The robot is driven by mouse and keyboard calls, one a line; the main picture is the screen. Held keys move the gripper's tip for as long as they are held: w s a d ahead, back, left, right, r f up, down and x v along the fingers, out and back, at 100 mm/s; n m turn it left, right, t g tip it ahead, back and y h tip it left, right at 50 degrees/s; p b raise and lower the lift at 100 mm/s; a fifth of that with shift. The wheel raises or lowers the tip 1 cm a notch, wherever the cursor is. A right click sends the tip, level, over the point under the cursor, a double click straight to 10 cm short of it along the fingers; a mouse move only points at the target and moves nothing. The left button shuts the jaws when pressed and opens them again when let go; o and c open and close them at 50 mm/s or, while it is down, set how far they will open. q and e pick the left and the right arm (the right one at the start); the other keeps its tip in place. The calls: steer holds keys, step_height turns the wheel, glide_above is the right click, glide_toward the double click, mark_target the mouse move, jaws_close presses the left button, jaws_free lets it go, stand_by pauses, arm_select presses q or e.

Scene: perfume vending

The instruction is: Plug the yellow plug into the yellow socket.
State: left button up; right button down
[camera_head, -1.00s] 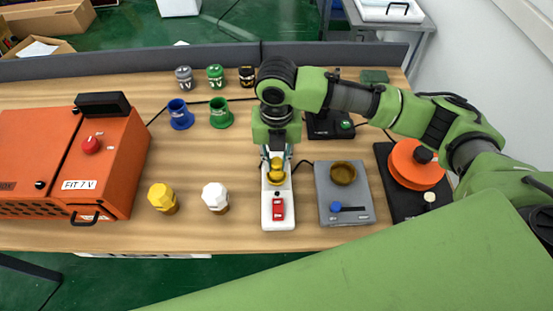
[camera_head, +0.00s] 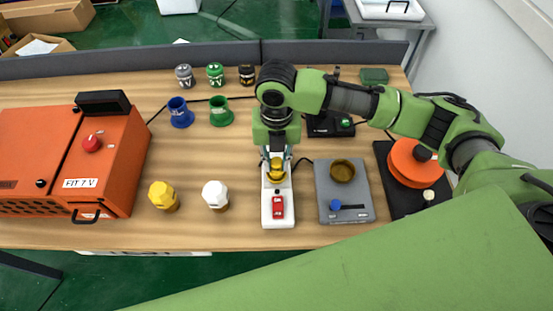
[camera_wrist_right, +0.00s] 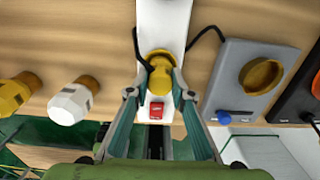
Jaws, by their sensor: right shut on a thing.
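My right gripper (camera_head: 276,165) points down over the white power strip (camera_head: 278,210), which has a red switch. It is shut on the yellow plug (camera_head: 276,163), which also shows between the fingers in the right wrist view (camera_wrist_right: 160,78). A black cord runs to the yellow plug from the left. The plug is over the upper part of the strip, and the yellow socket there is largely covered by it. I cannot tell whether the plug is fully seated or just above the socket. My left gripper is not in view.
A grey box (camera_head: 363,205) with a brass-coloured round well stands right of the strip. White (camera_head: 215,195) and yellow (camera_head: 163,196) faceted-top pieces stand to the left. Blue (camera_head: 180,113) and green (camera_head: 221,111) holders stand behind. An orange machine (camera_head: 115,160) is at far left.

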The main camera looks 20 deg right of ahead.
steer(key=shift+f+p, duration=0.2)
steer(key=shift+p, duration=0.55)
stand_by(0.8)
stand_by(0.4)
steer(key=c, duration=1.7)
jaws_free()
steer(key=o, duration=0.5)
steer(key=shift+c, duration=0.2)
step_height(320, 180, up, 7)
steer(key=p, duration=0.8)
